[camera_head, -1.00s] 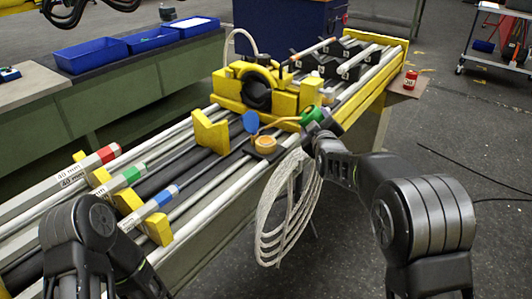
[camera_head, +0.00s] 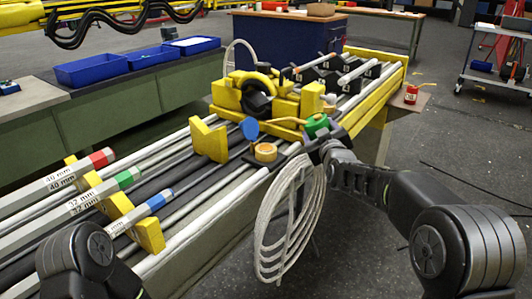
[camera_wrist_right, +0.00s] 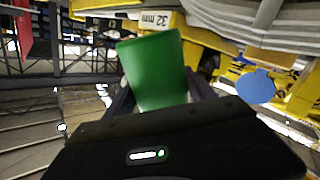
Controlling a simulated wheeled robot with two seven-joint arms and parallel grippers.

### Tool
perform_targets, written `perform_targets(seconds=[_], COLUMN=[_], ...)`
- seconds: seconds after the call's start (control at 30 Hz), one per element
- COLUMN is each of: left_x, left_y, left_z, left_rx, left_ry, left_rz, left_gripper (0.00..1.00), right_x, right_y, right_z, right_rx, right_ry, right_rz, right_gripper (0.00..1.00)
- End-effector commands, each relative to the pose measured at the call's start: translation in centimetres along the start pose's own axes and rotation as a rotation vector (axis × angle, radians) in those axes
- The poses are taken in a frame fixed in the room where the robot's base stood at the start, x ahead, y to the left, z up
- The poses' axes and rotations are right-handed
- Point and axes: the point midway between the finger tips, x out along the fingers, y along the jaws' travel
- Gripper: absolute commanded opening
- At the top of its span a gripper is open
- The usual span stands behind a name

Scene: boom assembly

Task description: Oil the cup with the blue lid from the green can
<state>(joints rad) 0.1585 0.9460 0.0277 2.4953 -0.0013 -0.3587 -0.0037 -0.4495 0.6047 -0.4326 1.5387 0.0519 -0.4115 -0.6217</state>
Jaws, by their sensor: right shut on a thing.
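The small orange cup (camera_head: 266,154) sits on the near side of the bench. Its round blue lid (camera_head: 249,128) stands open, up behind the cup's left side; the lid also shows in the wrist view (camera_wrist_right: 255,86). The green can (camera_head: 316,122) is just right of the cup, its thin spout reaching left towards it. Whether the spout tip is directly over the cup I cannot tell. My right gripper (camera_head: 326,145) is shut on the can, which fills the space between the fingers in the wrist view (camera_wrist_right: 153,70). My left gripper is out of view.
A yellow block assembly (camera_head: 258,95) stands behind the cup. A white coiled hose (camera_head: 290,215) hangs off the bench's near side. A red can (camera_head: 411,95) stands at the far right end. Blue trays (camera_head: 93,69) lie on the left bench.

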Motion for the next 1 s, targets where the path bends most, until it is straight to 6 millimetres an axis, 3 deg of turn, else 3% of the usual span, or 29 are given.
perform_targets(seconds=[0.1,0.43,1.0], left_x=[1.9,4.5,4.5], left_y=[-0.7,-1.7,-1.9], left_z=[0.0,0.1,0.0], left_rx=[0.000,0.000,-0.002], left_ry=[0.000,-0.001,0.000], left_rz=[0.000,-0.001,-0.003], left_gripper=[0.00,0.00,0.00], right_x=[-0.1,-0.4,-0.4], right_y=[0.4,1.8,2.0], right_z=[-0.6,-3.5,-3.9], right_rx=[0.118,0.435,0.467], right_ry=[0.027,0.090,0.095], right_rz=[0.003,0.001,0.000], right_gripper=[0.15,0.15,0.15])
